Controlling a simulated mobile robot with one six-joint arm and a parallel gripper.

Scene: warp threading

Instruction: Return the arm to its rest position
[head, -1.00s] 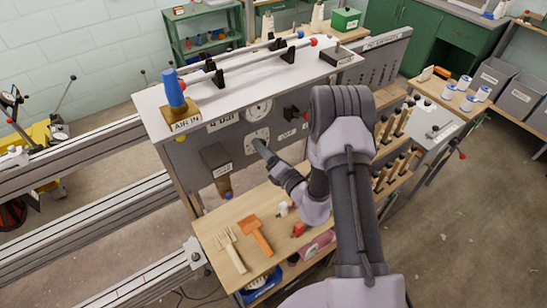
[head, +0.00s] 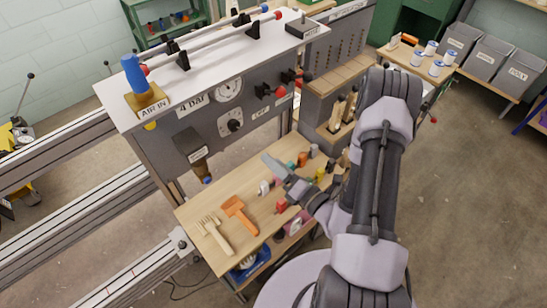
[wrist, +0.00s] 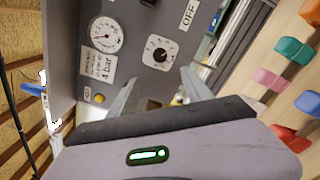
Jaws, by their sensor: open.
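My gripper (head: 272,165) is at the end of my folded arm, above the wooden bench in front of the grey panel in the head view. In the wrist view its two fingers (wrist: 160,88) stand apart with nothing between them. The arm (head: 370,170) rises at the right and bends back down toward the bench. The panel's dial knob (wrist: 160,52) and gauge (wrist: 106,34) lie beyond the fingers, apart from them.
The wooden bench (head: 210,255) holds an orange tool (head: 238,212), a wooden fork (head: 214,234) and several coloured pieces. The grey panel (head: 180,140) stands behind, with a blue-topped AIR IN fitting (head: 135,75). Metal rails (head: 90,220) run at left. Open floor (head: 470,210) lies to the right.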

